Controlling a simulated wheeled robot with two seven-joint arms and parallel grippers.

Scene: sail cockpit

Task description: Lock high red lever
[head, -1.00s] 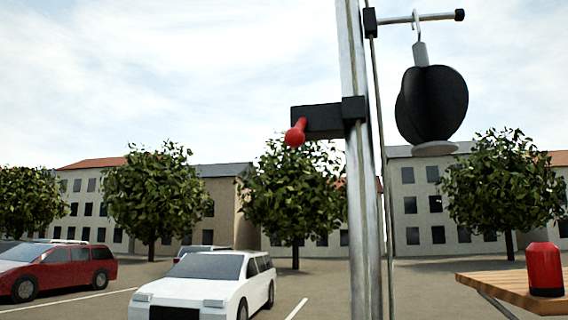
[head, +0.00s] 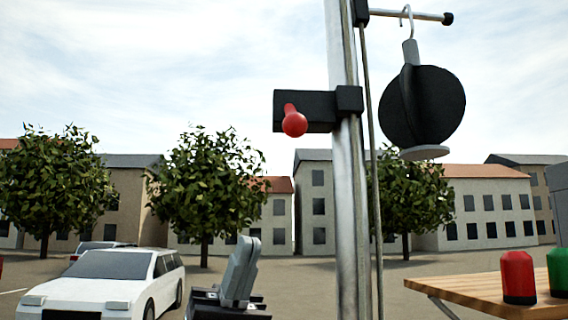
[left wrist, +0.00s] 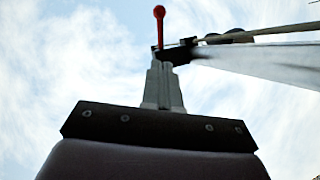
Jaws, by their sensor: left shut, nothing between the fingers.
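The red lever (head: 293,121) with a round knob sits on a black block (head: 318,110) clamped to the silver mast. In the head view the lever points toward me and slightly down. My left gripper (head: 252,242) is shut and empty, below and to the left of the lever, apart from it. In the left wrist view the red lever (left wrist: 159,24) shows beyond the shut fingertips of my left gripper (left wrist: 160,66), against the sky. My right gripper is in neither view.
The silver mast (head: 347,200) rises right of the lever. A black disc shape (head: 430,105) hangs from a hook on a rod. A wooden table (head: 470,290) at lower right holds a red can (head: 517,278) and a green can (head: 559,272). Air left of the block is clear.

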